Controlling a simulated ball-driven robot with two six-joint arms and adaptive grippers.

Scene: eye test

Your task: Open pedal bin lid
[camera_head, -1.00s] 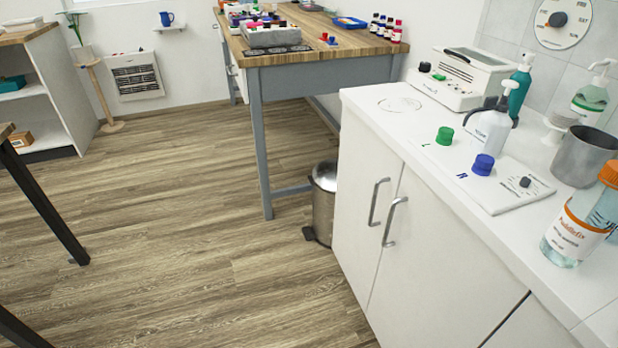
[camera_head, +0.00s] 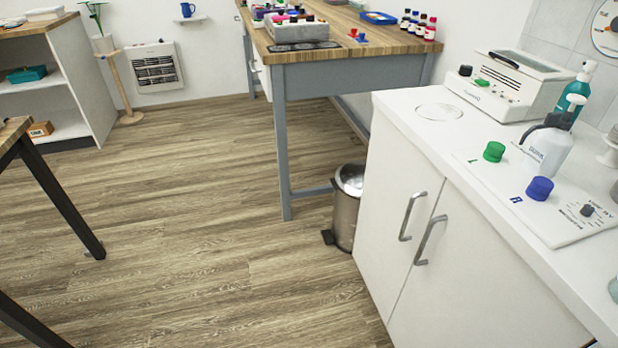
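The pedal bin (camera_head: 343,219) is a small metal cylinder standing on the floor, between the grey table leg and the white cabinet. Its rounded metal lid (camera_head: 350,179) appears to be down on the body. Its dark pedal (camera_head: 328,237) sticks out at the base on the left. The cabinet hides part of the bin's right side. Neither of my grippers is in view.
A wooden-topped table (camera_head: 345,45) with grey legs stands behind the bin. The white cabinet (camera_head: 440,240) with two handles fills the right side. A dark-legged table (camera_head: 62,200) is at the left edge. The wooden floor (camera_head: 200,230) between is clear.

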